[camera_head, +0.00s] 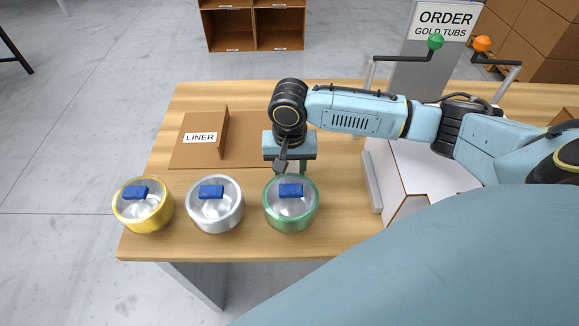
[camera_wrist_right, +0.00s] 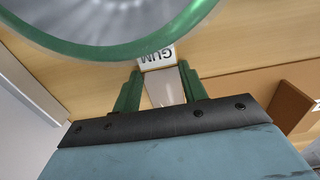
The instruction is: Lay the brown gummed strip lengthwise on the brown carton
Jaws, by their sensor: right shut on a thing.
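My right gripper (camera_head: 291,167) points down over the table, just behind the green-rimmed tub (camera_head: 291,212). In the right wrist view its green fingers (camera_wrist_right: 160,88) are shut on a small piece with a white label reading GUM (camera_wrist_right: 157,58). The piece's length and most of its colour are hidden; I take it for the gummed strip. I cannot tell which thing is the brown carton. My left gripper is not in view.
A gold tub (camera_head: 143,220) and a silver tub (camera_head: 215,217) stand left of the green one, each with a blue block inside. A white box-like unit (camera_head: 425,168) stands to the right, below an ORDER GOLD TUBS sign (camera_head: 444,22).

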